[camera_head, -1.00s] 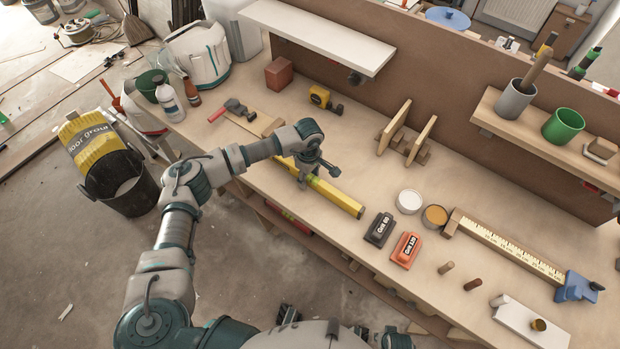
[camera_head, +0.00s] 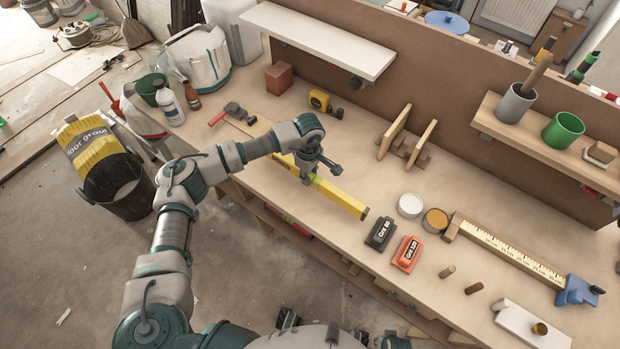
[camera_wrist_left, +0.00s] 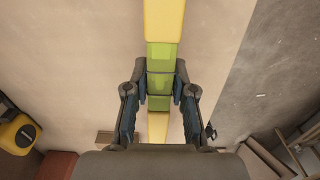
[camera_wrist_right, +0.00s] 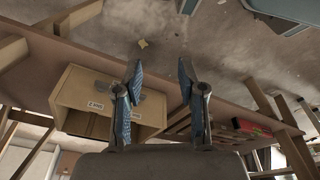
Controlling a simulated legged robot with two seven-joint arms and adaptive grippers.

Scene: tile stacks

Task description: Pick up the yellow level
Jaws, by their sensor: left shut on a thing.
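The yellow level (camera_head: 340,195) lies lengthwise along the bench, with green near its middle. My left gripper (camera_head: 308,174) comes down over it from above and is shut on it. In the left wrist view, the left gripper's fingers (camera_wrist_left: 160,92) press on both sides of the level's green middle (camera_wrist_left: 160,57). The yellow ends stick out beyond the fingers. I cannot tell for sure whether the level touches the bench or is slightly above it. In the right wrist view, my right gripper (camera_wrist_right: 160,75) has its fingers apart, with nothing between them.
On the bench (camera_head: 300,222), sanding blocks (camera_head: 381,232) and a white tin (camera_head: 410,205) stand right of the level. A hammer (camera_head: 233,110), tape measure (camera_head: 320,100) and brick (camera_head: 278,78) are behind. A cardboard box (camera_wrist_right: 90,100) shows in the right wrist view.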

